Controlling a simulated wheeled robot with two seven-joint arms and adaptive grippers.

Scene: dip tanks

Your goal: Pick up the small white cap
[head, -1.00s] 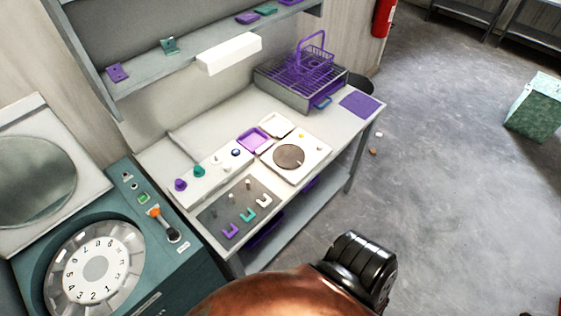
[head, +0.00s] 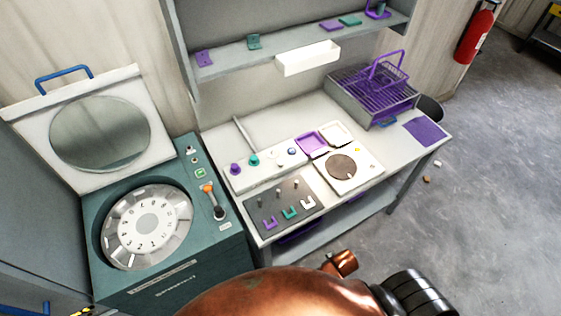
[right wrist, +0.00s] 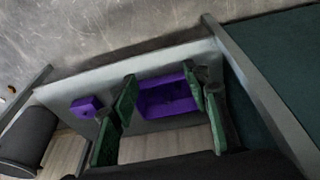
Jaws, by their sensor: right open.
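A small white knob-like cap (head: 279,157) stands in a row on the white strip (head: 245,178) on the bench, between a teal one (head: 254,160) and a dark blue and white one (head: 292,151). A tiny white object (head: 437,163) also lies on the floor at the right; I cannot tell what it is. In the right wrist view, my right gripper (right wrist: 159,75) is open and empty, with green finger pads. Beyond its fingers are a grey shelf and a purple bin (right wrist: 168,98). No cap shows there. My left gripper is out of view.
A teal dial machine (head: 240,245) stands left. The floor at right is mostly open.

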